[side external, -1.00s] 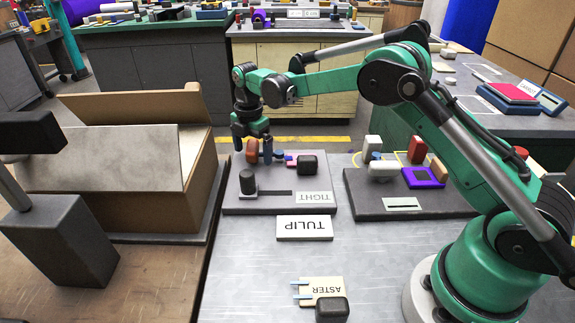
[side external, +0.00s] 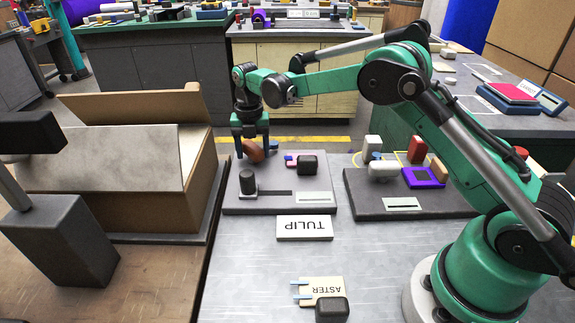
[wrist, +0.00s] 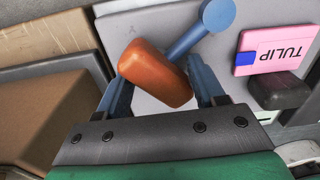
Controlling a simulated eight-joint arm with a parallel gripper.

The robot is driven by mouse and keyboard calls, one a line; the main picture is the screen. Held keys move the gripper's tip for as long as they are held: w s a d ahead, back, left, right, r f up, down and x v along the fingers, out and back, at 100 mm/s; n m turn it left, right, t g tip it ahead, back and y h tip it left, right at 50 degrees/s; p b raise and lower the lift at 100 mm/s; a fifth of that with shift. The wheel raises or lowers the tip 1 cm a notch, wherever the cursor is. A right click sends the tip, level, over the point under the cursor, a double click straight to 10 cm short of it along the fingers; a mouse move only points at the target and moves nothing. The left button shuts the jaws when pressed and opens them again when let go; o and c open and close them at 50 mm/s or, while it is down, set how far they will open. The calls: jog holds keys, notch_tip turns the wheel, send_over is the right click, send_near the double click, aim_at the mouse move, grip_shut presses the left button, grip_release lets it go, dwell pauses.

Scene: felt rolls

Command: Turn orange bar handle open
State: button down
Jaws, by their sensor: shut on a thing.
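The orange bar handle (wrist: 155,75) is a rounded bar on a blue arm (wrist: 190,42) that runs to a round blue hub (wrist: 218,14) in the wrist view. My gripper (wrist: 160,80) has one blue-grey finger on each side of the orange bar and is shut on it. The bar lies at a slant between the fingers. In the side view my gripper (side external: 252,152) reaches down at the far left of a grey plate (side external: 231,206). The orange handle (side external: 254,155) shows between its fingers. The hub is mostly hidden there.
A dark knob (side external: 247,181) and a black block (side external: 308,164) stand on the same plate. An open cardboard box (side external: 203,170) stands close on the left. A second fixture plate (side external: 400,208) is right.

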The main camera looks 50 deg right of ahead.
jog(key=shift+w+d+n, duration=0.1)
jog(key=shift+d+n, duration=0.05)
jog(key=shift+n, duration=0.35)
jog(key=n, duration=0.4)
jog(key=shift+f, duration=0.1)
jog(key=shift+d, duration=0.1)
jog(key=shift+c, duration=1.4)
grip_release()
